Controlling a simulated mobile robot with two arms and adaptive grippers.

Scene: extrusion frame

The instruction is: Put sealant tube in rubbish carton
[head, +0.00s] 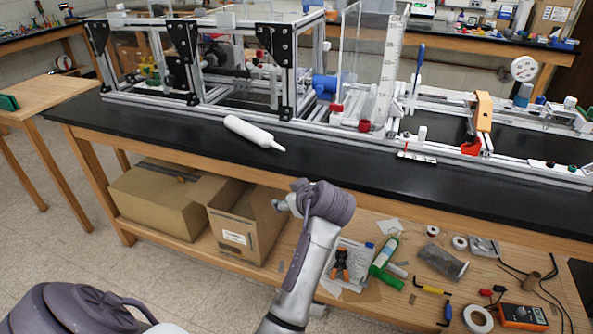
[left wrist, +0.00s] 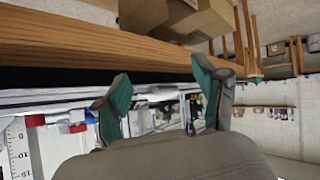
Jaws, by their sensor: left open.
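A white sealant tube (head: 250,131) lies on its side on the black bench top, near the front edge, its nozzle pointing right. An open cardboard carton (head: 240,235) with a white label stands on the wooden shelf below; its inside is mostly hidden. My left gripper (left wrist: 160,81) is open, with nothing seen between its green-padded fingers. The bench edge and frame lie behind it. My right gripper is not seen.
A second cardboard box (head: 160,205) sits left of the carton. The aluminium extrusion frame (head: 195,100) stands behind the tube. Lower right, the shelf holds a green bottle (head: 386,252), a multimeter (head: 522,316) and tape rolls. The bench front is clear around the tube.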

